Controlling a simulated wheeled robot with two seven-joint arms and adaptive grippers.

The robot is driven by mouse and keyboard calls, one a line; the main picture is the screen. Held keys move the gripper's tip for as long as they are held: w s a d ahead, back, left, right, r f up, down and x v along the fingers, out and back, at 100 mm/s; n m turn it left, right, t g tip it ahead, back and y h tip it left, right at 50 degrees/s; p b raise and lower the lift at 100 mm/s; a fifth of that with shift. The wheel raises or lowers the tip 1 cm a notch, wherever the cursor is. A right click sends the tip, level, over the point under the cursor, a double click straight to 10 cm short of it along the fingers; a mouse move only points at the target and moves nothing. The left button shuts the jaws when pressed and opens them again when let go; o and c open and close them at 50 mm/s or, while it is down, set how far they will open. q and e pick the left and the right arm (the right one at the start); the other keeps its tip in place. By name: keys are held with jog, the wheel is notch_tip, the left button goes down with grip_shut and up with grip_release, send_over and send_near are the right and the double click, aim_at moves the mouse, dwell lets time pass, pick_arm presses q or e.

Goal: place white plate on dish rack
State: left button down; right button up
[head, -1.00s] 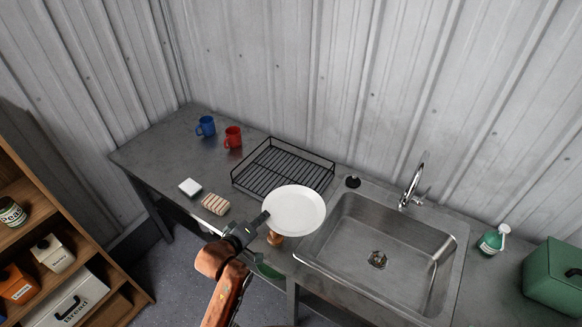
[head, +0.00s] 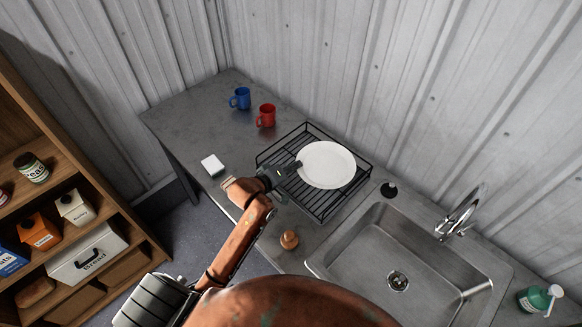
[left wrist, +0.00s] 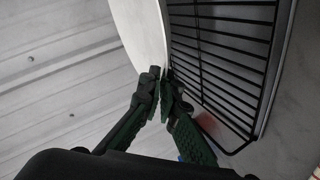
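The white plate (head: 327,164) is over the right part of the black wire dish rack (head: 268,158) in the head view. My left gripper (head: 292,168) is shut on the plate's left edge. In the left wrist view the fingers (left wrist: 165,95) pinch the rim of the plate (left wrist: 140,30), and the bars of the rack (left wrist: 225,60) show beside it. I cannot tell whether the plate touches the rack. My right gripper is not in view.
A red mug (head: 266,116) and a blue mug (head: 240,98) stand behind the rack to the left. A white block (head: 212,165) lies left of my wrist. The sink (head: 400,262) and faucet (head: 460,215) are at right. A brown knobbed object (head: 289,239) stands in front of the rack.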

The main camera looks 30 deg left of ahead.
pick_arm(q)
jog(key=w+a+f, duration=0.1)
jog(key=a+f, duration=0.1)
jog(key=w+a+f, duration=0.1)
jog(key=w+f, duration=0.1)
jog(key=w+a+f, duration=0.2)
jog(key=shift+w+a+f, duration=0.1)
jog(key=shift+a+f, duration=0.25)
jog(key=shift+f, duration=0.05)
jog(key=shift+w+a+f, duration=0.2)
jog(key=shift+a+f, duration=0.05)
jog(key=shift+f, duration=0.2)
notch_tip(320, 180, down, 2)
jog(key=shift+s+f, duration=0.1)
jog(key=shift+f, duration=0.1)
jog(key=shift+f+b, duration=0.25)
jog(key=shift+b, duration=0.05)
jog(key=c, duration=2.4)
grip_release()
jog(key=shift+f, duration=0.1)
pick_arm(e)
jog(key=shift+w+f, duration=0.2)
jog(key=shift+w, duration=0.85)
